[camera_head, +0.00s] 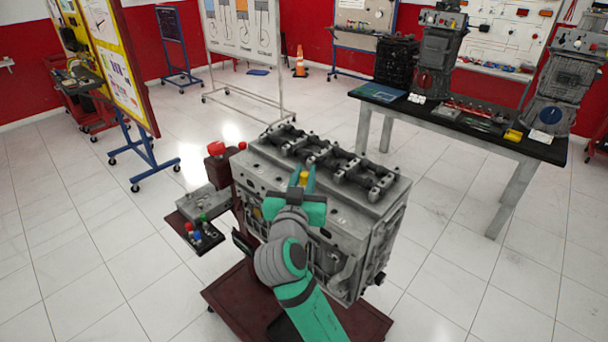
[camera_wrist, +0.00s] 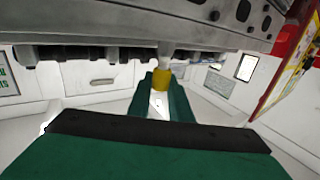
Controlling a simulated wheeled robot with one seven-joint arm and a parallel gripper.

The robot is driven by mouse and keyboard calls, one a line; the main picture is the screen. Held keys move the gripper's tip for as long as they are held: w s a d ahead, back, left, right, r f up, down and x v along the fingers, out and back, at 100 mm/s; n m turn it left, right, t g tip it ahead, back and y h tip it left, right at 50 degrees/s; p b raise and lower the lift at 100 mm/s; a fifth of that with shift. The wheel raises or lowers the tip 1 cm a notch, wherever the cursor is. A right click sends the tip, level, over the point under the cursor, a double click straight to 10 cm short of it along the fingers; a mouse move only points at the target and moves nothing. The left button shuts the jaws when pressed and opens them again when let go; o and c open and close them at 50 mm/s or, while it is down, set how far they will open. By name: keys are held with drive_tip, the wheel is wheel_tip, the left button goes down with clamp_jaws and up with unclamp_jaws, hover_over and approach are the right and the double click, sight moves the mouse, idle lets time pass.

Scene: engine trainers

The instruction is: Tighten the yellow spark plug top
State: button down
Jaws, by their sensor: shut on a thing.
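The yellow spark plug top (camera_head: 304,178) shows between the fingertips of my gripper (camera_head: 302,180), at the top of the grey engine block (camera_head: 262,172). In the wrist view the yellow top (camera_wrist: 162,79) sits between the two green fingers of my gripper (camera_wrist: 161,88), which are shut on it. A thin pale part (camera_wrist: 164,62) shows just beyond the yellow top, by the engine's edge. Whether the plug is fully seated in its hole cannot be told.
The engine stands on a dark red wheeled stand (camera_head: 240,298). A side tray (camera_head: 204,236) holds red, blue and green tops. A black-topped table (camera_head: 470,128) with engine parts stands at the back right. Wheeled display boards stand behind. The tiled floor at left is clear.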

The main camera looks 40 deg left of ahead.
drive_tip(key=shift+a+m+t+h, duration=0.1)
drive_tip(key=shift+m+t+h, duration=0.45)
drive_tip(key=shift+m+h, duration=0.9)
drive_tip(key=shift+m+t+h, duration=0.55)
drive_tip(key=shift+m+h, duration=0.3)
drive_tip(key=shift+h, duration=1.1)
drive_tip(key=m+h, duration=0.2)
drive_tip(key=h, duration=0.2)
drive_tip(key=m+g+h, duration=0.1)
drive_tip(key=m+h, duration=0.2)
drive_tip(key=shift+h, duration=0.4)
drive_tip(key=m+g+h, duration=0.3)
drive_tip(key=h, duration=0.1)
drive_tip(key=m+g+h, duration=0.3)
drive_tip(key=h, duration=0.1)
drive_tip(key=shift+m+g+h, duration=1.3)
drive_tip(key=shift+m+g, duration=0.5)
drive_tip(key=shift+g, duration=0.5)
drive_tip(key=shift+m+g, duration=0.5)
drive_tip(key=shift+g, duration=0.1)
drive_tip(key=c, duration=1.6)
unclamp_jaws()
drive_tip(key=shift+w, duration=0.1)
drive_tip(key=shift+w+h, duration=0.1)
drive_tip(key=shift+h, duration=0.2)
